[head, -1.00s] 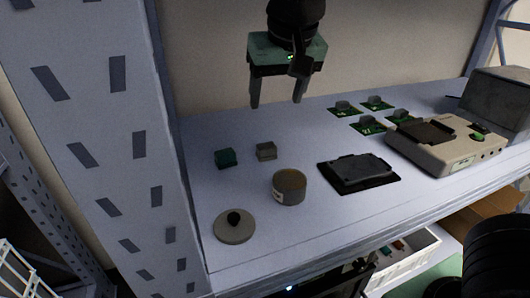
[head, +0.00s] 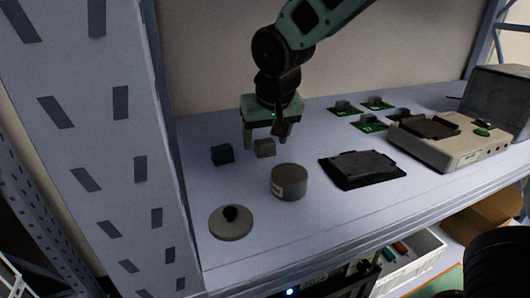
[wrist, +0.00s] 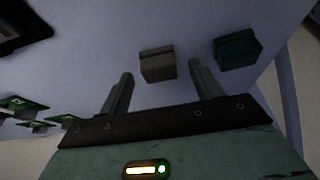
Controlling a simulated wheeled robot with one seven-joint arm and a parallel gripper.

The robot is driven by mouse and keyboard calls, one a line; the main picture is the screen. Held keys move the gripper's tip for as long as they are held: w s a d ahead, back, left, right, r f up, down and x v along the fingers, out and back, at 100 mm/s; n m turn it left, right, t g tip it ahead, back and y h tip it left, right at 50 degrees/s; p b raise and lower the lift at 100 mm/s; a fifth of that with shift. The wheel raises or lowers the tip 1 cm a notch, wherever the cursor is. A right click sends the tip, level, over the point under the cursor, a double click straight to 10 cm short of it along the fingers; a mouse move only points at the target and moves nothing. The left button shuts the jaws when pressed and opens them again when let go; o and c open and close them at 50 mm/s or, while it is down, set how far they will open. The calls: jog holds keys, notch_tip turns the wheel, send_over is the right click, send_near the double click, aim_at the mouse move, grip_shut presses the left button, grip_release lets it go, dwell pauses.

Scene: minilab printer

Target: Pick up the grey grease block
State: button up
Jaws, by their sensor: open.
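The grey grease block (head: 265,148) sits on the shelf between a dark green block and a round container. It also shows in the wrist view (wrist: 158,65), ahead of and between the two fingers. My gripper (head: 262,143) is open and empty, pointing down, with its fingers low around the grey block in the head view. In the wrist view my gripper (wrist: 160,82) has one finger on each side of the block's line, with gaps on both sides. Whether a finger touches the block cannot be told.
The dark green block (head: 222,154) stands close left of the grey one. The round container (head: 289,182), a lid with a black knob (head: 231,222) and a black tray (head: 362,169) stand nearer the front. Several green boards (head: 371,124) and a beige device (head: 450,143) are to the right.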

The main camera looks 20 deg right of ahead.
aim_at(266, 142)
jog(key=shift+w+f, duration=0.1)
jog(key=shift+f, duration=0.05)
jog(key=c, duration=1.1)
notch_tip(266, 142, up, 10)
jog(key=p, duration=0.3)
jog(key=shift+p, duration=0.3)
